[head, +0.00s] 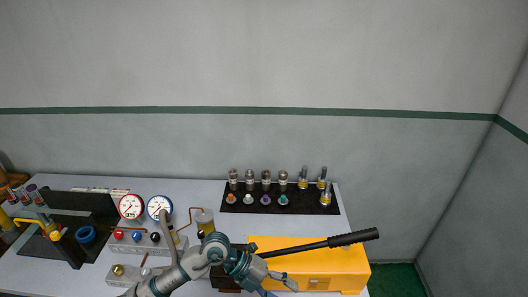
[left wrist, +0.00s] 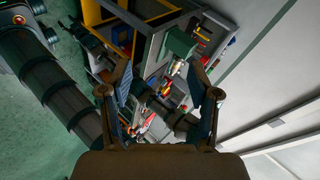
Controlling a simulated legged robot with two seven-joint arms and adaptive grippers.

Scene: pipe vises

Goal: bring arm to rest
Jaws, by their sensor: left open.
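My left arm rises from the bottom of the head view and bends to the right. Its gripper (head: 279,284) is by the front left of a yellow box (head: 325,262), over or in front of it; I cannot tell whether they touch. In the left wrist view the two fingers of the left gripper (left wrist: 163,98) stand wide apart, with nothing held between them. Bench clutter shows beyond the fingers, tilted and small. My right gripper is in neither view.
A long black-handled lever (head: 350,239) reaches right above the yellow box. Behind stands a black tray (head: 285,207) with several metal fittings. Two round gauges (head: 131,206) and a blue ring (head: 85,234) are at left.

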